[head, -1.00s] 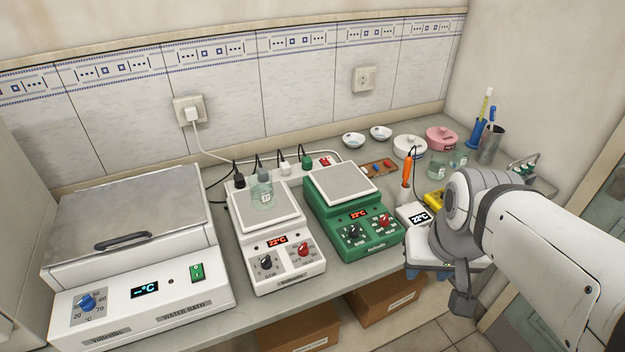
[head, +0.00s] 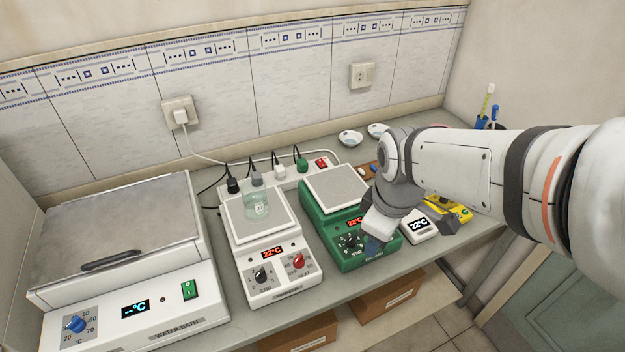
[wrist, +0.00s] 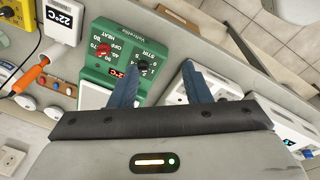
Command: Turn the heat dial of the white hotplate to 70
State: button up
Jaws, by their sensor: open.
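The white hotplate (head: 283,284) stands between the water bath and the green hotplate in the head view. Its red heat dial (head: 298,261) is at the front right, the black stir dial (head: 261,274) to its left. Its display (head: 272,252) reads 22°C. A glass beaker (head: 256,205) stands on its plate. My gripper (head: 374,244) is open and empty over the front of the green hotplate (head: 325,226), right of the white one. In the wrist view the blue fingers of my gripper (wrist: 158,76) are apart, partly covering both hotplates; the white hotplate's heat dial cannot be made out there.
The water bath (head: 190,322) with its blue dial stands at left. A white device (head: 421,228) reading 22°C and a yellow device (head: 455,208) lie right of the green hotplate. A power strip (head: 325,172) with plugs runs behind the hotplates. An orange-handled tool (wrist: 32,76) shows in the wrist view.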

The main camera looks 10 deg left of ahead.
jog(key=w+a+f+n+g+p, duration=0.1)
jog(key=w+a+f+n+p, duration=0.1)
jog(key=a+n, duration=0.8)
jog(key=n, duration=0.8)
send_over(297, 258)
jog(key=shift+d+f+g+p, duration=0.15)
jog(key=shift+f+p, duration=0.1)
jog(key=shift+f, duration=0.3)
jog(key=shift+d+f+g+p, duration=0.1)
jog(key=shift+f+g+p, duration=0.1)
jog(key=shift+f, duration=0.35)
jog(key=shift+a+f+n, duration=0.2)
jog(key=shift+f+n, duration=0.05)
jog(key=shift+n, duration=0.15)
notch_tip(297, 258, down, 8)
jog(key=shift+r+p, duration=0.2)
jog(key=shift+p, duration=0.25)
